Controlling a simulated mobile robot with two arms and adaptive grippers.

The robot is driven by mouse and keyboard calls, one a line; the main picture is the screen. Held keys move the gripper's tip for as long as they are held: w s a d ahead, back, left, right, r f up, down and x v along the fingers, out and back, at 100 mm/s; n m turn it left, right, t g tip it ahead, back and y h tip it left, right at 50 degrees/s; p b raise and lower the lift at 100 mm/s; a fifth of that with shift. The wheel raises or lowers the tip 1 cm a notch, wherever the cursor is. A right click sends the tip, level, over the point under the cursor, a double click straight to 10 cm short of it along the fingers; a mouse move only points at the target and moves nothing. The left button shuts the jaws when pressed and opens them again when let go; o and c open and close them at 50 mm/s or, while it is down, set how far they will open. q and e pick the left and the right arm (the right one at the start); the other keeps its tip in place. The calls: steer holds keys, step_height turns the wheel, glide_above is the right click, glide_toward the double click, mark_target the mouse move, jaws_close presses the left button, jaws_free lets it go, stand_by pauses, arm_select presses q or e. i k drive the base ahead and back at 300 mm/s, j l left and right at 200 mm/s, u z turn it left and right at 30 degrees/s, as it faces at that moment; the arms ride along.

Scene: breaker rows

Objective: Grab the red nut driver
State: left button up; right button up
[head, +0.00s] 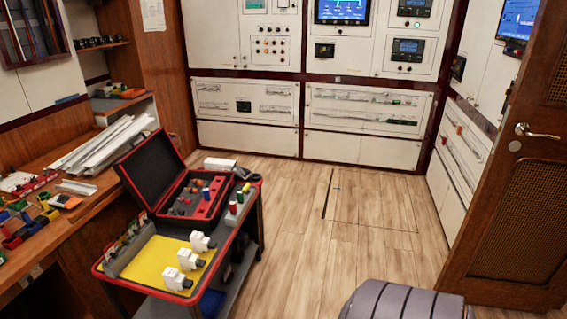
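An open red-edged black tool case (117,281) stands on a small cart near the middle left. A small upright piece with red and blue colouring (206,193) is at the inner tray. I cannot tell for sure which piece is the red nut driver; it is too small to make out. Neither of my grippers is in view.
A wooden workbench (95,205) with bins and white strips is at left. An open door (520,190) is at right. A grey padded object (400,302) is at bottom right. Wooden floor (300,230) is clear between.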

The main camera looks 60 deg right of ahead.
mark_target(233, 207)
steer(key=z, duration=1.5)
steer(key=i+u, duration=0.1)
steer(key=u, duration=0.35)
steer(key=l+u, duration=0.15)
steer(key=u, duration=0.3)
steer(key=i+l+u, duration=0.1)
steer(key=u, duration=0.4)
steer(key=l+u, duration=0.15)
steer(key=u, duration=0.3)
steer(key=l+u, duration=0.2)
steer(key=l, duration=0.25)
steer(key=l+u, duration=0.2)
steer(key=l, duration=0.25)
steer(key=l+u, duration=0.2)
steer(key=l, duration=0.25)
steer(key=l+u, duration=0.2)
steer(key=l, duration=0.25)
steer(key=k+l+u, duration=0.15)
steer(key=l, duration=0.25)
steer(key=k+l+u, duration=0.2)
steer(key=l, duration=0.25)
steer(key=l+u, duration=0.2)
steer(key=l, duration=0.25)
